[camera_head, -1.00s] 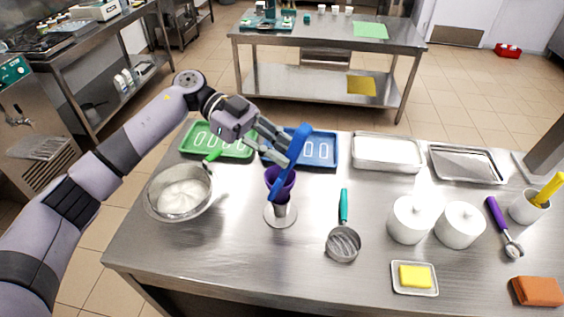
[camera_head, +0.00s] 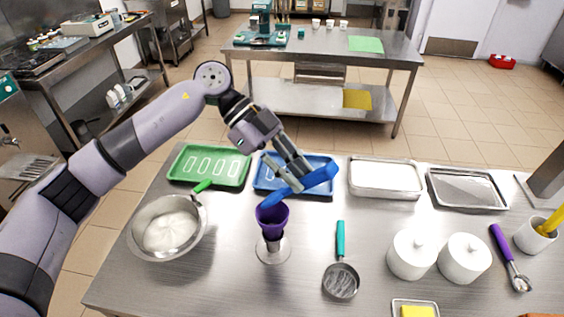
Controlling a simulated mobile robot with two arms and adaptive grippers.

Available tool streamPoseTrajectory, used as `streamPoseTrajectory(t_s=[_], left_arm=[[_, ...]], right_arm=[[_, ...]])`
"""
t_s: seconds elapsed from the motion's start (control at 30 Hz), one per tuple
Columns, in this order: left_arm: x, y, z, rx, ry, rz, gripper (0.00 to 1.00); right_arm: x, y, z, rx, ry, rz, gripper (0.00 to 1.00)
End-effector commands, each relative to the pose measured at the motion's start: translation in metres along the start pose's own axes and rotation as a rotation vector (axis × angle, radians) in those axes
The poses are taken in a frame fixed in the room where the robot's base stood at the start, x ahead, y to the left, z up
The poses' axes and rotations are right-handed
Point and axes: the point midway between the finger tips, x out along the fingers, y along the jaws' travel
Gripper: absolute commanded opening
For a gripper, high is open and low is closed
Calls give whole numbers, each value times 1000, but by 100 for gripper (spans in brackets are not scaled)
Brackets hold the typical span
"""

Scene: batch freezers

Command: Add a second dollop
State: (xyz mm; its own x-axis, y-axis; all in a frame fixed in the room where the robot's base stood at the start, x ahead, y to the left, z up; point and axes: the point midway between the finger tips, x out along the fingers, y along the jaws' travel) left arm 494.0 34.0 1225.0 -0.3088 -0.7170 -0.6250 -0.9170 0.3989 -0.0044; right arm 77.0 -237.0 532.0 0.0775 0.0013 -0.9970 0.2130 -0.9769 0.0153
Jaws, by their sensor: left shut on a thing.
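My left gripper (camera_head: 293,176) is shut on a blue spatula-like tool (camera_head: 318,178). A metal bowl (camera_head: 140,245) at the left holds a white creamy mass (camera_head: 171,230). My right gripper does not show.
A green tray (camera_head: 236,178) and a blue tray (camera_head: 262,180) lie behind the cup. A teal-handled scoop (camera_head: 341,278), two white lidded pots (camera_head: 411,258) and a purple-handled scoop (camera_head: 505,255) lie to the right. Metal trays (camera_head: 385,190) line the back.

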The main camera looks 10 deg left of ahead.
Motion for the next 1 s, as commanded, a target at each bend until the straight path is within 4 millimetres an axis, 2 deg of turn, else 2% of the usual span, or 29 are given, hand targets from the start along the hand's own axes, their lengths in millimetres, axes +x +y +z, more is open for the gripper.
streamPoseTrajectory(t_s=[0.4, 0.77, 0.83, 1.0], left_arm=[[51, 0, -2, 9, -417, 0, 0], [93, 0, 19, 9, -773, 0, 0], [85, -1, 11, 4, -786, -5, 0], [77, 0, 2, 3, -782, -2, 0]], right_arm=[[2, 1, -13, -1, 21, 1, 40], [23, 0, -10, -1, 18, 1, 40], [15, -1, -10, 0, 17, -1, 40], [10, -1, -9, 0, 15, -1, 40]])
